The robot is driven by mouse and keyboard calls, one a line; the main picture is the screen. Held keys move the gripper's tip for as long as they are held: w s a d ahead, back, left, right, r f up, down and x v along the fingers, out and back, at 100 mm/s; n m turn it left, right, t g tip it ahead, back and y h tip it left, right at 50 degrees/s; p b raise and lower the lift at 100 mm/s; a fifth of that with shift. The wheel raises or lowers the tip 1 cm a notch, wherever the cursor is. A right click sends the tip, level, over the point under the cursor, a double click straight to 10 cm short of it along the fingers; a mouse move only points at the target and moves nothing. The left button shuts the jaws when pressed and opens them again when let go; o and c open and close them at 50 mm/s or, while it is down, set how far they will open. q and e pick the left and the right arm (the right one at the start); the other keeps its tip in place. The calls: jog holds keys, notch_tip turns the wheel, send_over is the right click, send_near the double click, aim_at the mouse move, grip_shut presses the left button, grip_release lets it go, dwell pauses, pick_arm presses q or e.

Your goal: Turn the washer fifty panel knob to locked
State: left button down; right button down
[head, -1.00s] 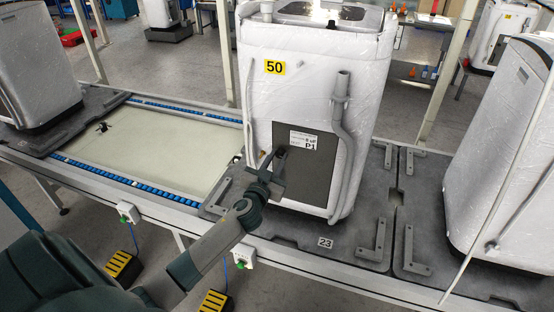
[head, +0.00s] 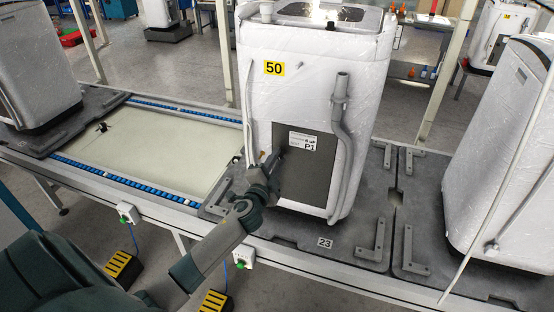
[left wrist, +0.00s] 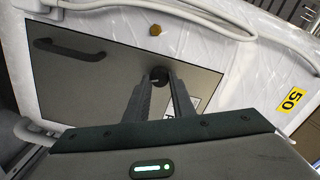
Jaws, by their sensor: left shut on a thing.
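The washer (head: 310,80) with the yellow 50 label (head: 274,68) stands upright, wrapped in clear film, on a dark pallet. Its dark grey panel (head: 318,180) has a white P1 sticker. In the left wrist view the panel (left wrist: 105,75) appears turned, with a black handle (left wrist: 68,48) on it. A small round black knob (left wrist: 159,75) sits near the panel's edge. My left gripper (left wrist: 160,84) is shut on the knob, one finger on each side. In the head view my left gripper (head: 273,162) is at the panel's left part and hides the knob. The knob's marking cannot be read. My right gripper is not in view.
A grey hose (head: 340,120) runs down the washer right of the panel. A brass-coloured fitting (left wrist: 155,30) is near the knob. Another wrapped washer (head: 500,160) stands at right. Metal brackets (head: 380,235) stick up from the pallet.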

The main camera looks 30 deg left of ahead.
pick_arm(q)
jog(key=m, duration=0.4)
jog(key=shift+m, duration=0.4)
jog(key=shift+f+p, duration=0.1)
jog(key=shift+p, duration=0.2)
jog(key=c, duration=1.5)
grip_release()
jog(key=shift+b+v, duration=2.3)
jog(key=shift+v, duration=6.4)
jog(key=shift+f, duration=0.1)
